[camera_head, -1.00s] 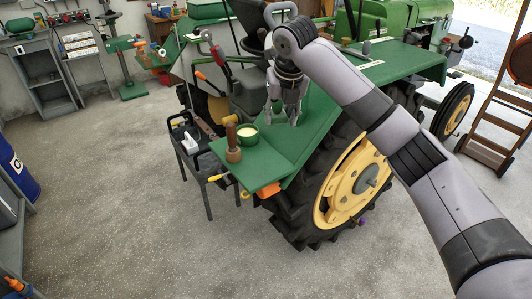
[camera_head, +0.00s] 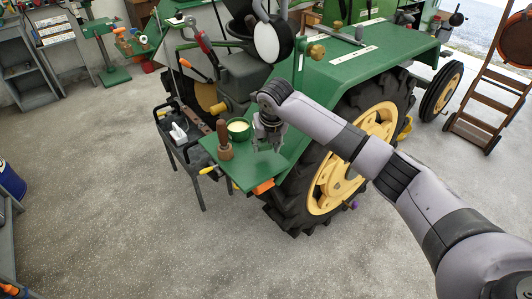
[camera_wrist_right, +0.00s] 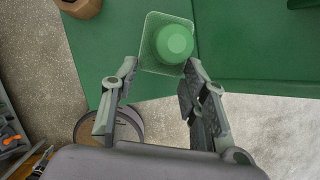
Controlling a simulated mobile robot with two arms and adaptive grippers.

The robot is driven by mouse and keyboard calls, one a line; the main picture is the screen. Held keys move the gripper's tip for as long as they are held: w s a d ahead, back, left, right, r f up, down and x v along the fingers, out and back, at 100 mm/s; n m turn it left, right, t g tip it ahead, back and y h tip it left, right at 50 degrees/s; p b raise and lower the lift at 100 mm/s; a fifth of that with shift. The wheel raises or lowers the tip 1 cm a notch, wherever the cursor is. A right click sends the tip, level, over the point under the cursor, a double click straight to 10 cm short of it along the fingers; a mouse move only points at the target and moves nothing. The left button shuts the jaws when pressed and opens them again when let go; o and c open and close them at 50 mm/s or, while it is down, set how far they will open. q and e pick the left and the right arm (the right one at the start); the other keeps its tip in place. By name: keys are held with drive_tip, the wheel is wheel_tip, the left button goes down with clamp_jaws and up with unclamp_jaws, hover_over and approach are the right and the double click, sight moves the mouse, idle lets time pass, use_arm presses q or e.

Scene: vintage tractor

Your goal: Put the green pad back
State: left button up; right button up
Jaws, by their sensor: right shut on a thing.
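The green pad (camera_wrist_right: 154,45), a rounded flat piece with a round green knob, is between the fingertips of my right gripper (camera_wrist_right: 158,75) in the right wrist view. The fingers are closed on it. In the head view, my right gripper (camera_head: 268,138) is low over the front part of the green fender (camera_head: 318,80), just right of a green bowl (camera_head: 238,130) with pale contents. The pad cannot be made out against the green fender there. Whether it touches the fender is unclear. My left gripper is not in view.
A brown wooden-handled tool (camera_head: 225,143) stands on the fender left of the bowl. A dark cart (camera_head: 183,150) with tools stands beside it. The large rear tyre (camera_head: 290,215) is below the fender. A round pale disc (camera_head: 267,42) sits near the seat. The floor in front is clear.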

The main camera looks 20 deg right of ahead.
sight(265, 162)
drive_tip(key=shift+s+f, duration=0.15)
drive_tip(key=shift+f, duration=0.45)
wheel_tip(265, 162, down, 3)
drive_tip(key=shift+f+p, duration=0.2)
drive_tip(key=shift+p, duration=0.3)
drive_tip(key=shift+f, duration=0.2)
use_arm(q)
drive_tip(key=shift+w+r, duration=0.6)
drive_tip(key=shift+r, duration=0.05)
use_arm(e)
drive_tip(key=o, duration=1.1)
drive_tip(key=shift+r, duration=0.15)
